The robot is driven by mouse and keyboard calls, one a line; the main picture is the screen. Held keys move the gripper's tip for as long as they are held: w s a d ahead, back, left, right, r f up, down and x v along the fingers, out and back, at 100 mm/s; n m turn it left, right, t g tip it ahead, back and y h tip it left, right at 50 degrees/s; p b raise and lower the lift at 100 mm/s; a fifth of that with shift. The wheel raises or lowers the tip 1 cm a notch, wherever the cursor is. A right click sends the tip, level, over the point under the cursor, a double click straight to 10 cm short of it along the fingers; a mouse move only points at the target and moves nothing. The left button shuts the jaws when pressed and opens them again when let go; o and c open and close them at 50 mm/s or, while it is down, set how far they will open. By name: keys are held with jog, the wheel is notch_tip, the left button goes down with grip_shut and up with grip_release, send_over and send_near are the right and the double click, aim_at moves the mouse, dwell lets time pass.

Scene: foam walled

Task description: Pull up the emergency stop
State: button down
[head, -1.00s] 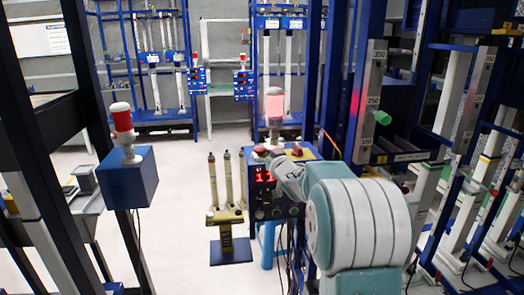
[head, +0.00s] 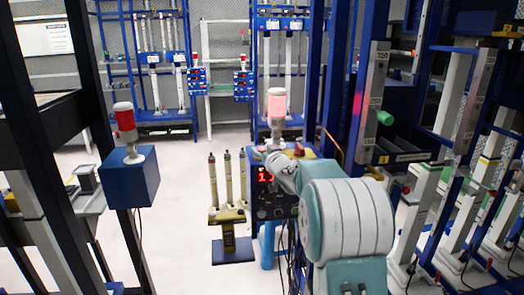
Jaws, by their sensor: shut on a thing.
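The blue control box (head: 269,206) with a lit red digit display (head: 264,175) stands ahead, near the middle of the head view. My gripper (head: 276,161) is over its top, at the far end of my grey and teal arm. It is small here and partly hidden by my own wrist. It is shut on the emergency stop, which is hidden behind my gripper. A red part (head: 299,150) shows on the box top just right of my gripper. A lit pinkish signal lamp (head: 276,104) stands upright behind my gripper.
A blue box (head: 131,180) with a red and white lamp (head: 125,122) stands at left. A yellowish stand (head: 227,217) with several thin rods is left of the control box. Blue rack posts stand close at right. The pale floor at left centre is clear.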

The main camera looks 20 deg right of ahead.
jog(key=shift+r, duration=0.8)
jog(key=shift+c, duration=0.4)
grip_release()
jog(key=shift+w+a, duration=0.1)
jog(key=shift+f, duration=0.1)
jog(key=s, duration=1.2)
jog(key=shift+f, duration=0.1)
jog(key=s+a+f+g, duration=0.3)
jog(key=s+a, duration=0.3)
jog(key=s, duration=0.5)
jog(key=s+a+f+g, duration=0.2)
jog(key=s+a+g, duration=0.3)
jog(key=s, duration=0.6)
jog(key=s+a+f+g, duration=0.3)
jog(key=s+a+g, duration=0.1)
jog(key=s+a, duration=0.5)
jog(key=shift+s+f, duration=0.3)
jog(key=shift+s, duration=0.85)
